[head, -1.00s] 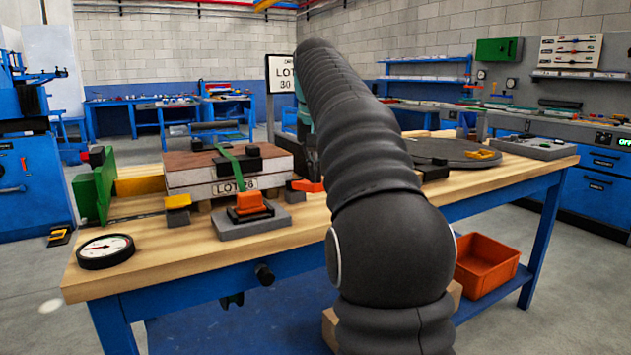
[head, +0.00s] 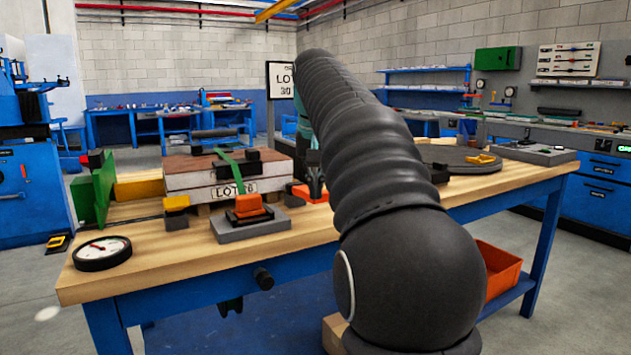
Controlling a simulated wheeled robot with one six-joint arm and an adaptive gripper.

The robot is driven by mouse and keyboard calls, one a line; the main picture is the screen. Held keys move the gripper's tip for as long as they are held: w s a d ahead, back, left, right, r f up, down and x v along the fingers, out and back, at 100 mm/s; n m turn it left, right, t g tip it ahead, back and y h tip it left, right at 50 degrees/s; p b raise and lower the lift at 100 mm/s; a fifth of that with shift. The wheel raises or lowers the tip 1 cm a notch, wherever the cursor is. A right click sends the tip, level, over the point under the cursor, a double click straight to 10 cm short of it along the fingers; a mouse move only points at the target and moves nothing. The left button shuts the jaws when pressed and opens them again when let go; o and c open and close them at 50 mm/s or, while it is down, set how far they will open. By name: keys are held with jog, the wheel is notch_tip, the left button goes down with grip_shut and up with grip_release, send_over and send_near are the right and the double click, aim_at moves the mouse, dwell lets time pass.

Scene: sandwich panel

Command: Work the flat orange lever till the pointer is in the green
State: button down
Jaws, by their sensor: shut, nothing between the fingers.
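A flat orange piece (head: 311,194), which looks like the lever, lies at the right end of the panel stack on the bench, partly hidden by my arm. A second orange part (head: 249,204) sits on a grey block (head: 236,232) in front of the stack, at the lower end of a green strap. A round white gauge (head: 102,252) lies at the bench's front left corner. Its dark pointer shows, but its exact reading is too small to tell. My gripper (head: 315,184) points down at the orange piece, shut and mostly hidden behind my arm; contact cannot be told.
The strapped panel stack (head: 205,174) fills the bench's middle left, with a green bracket (head: 93,190) and a yellow block (head: 138,188) beside it. A round grey plate (head: 450,157) lies at the right. An orange bin (head: 497,270) sits under the bench.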

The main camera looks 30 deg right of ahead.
jog(key=v, duration=0.7)
jog(key=shift+r, duration=0.2)
dwell(1.4)
jog(key=w+r+p, duration=0.1)
jog(key=w+d+r+p, duration=0.1)
jog(key=shift+w+d+r+p, duration=0.15)
jog(key=shift+w+r+p, duration=0.15)
jog(key=shift+w+p, duration=0.1)
jog(key=shift+f, duration=0.1)
